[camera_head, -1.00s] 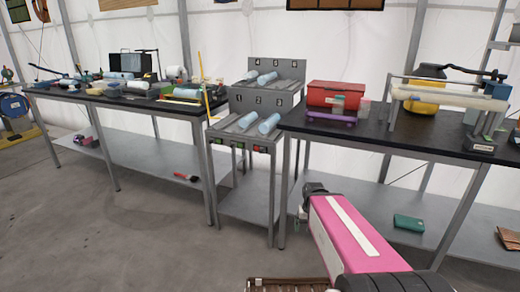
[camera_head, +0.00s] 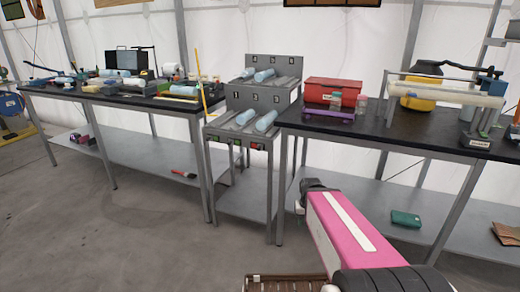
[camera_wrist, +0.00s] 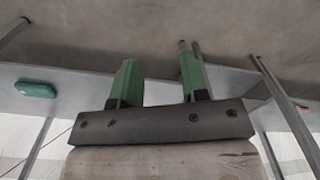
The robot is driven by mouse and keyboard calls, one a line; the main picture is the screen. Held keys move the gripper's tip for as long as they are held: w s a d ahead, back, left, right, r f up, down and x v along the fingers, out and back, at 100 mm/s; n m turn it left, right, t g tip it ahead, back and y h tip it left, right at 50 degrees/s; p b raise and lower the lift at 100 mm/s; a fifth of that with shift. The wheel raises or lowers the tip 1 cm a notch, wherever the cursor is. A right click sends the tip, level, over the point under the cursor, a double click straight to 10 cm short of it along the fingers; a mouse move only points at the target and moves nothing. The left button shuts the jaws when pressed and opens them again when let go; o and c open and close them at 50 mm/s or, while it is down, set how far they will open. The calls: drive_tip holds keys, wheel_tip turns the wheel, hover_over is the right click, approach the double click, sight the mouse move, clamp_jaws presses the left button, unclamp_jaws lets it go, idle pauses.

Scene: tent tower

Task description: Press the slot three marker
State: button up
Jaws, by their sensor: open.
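A grey stepped rack (camera_head: 262,93) stands between the two black-topped tables in the head view. Small number markers sit on its two upright panels; the lower row reads as 1, 2, 3. The slot three marker (camera_head: 276,99) appears to be the right one of that row, small and blurred. Pale blue cylinders (camera_head: 266,121) lie in some slots. My gripper (camera_wrist: 158,65) is open and empty in the wrist view, its green fingers apart above the floor and a low shelf. It is well short of the rack, and its fingers do not show in the head view.
A red toolbox (camera_head: 333,91) and a yellow container (camera_head: 420,97) stand on the right table (camera_head: 390,131). The left table (camera_head: 150,101) is cluttered. A yellow stick (camera_head: 201,83) rises left of the rack. Green and red buttons (camera_head: 257,146) line the rack's front. Grey floor in front is clear.

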drive_tip(key=shift+m+t, duration=0.3)
drive_tip(key=w, duration=0.1)
drive_tip(key=w+r, duration=0.1)
drive_tip(key=w+a, duration=0.1)
drive_tip(key=w, duration=0.1)
drive_tip(key=shift+r, duration=0.4)
clamp_jaws()
drive_tip(key=w+a+r+m+t, duration=0.1)
drive_tip(key=w+a+r, duration=0.3)
drive_tip(key=w+r, duration=0.4)
drive_tip(key=w+a+r+m+t+y, duration=0.1)
drive_tip(key=w+a+r+t, duration=0.1)
drive_tip(key=w+r, duration=0.6)
drive_tip(key=w+a+r+m+t+y, duration=0.1)
drive_tip(key=w+a+r+m, duration=0.1)
drive_tip(key=w+a+r, duration=0.3)
drive_tip(key=w+r, duration=0.3)
drive_tip(key=r, duration=0.2)
drive_tip(key=shift+a+t, duration=0.3)
drive_tip(key=shift+a, duration=0.05)
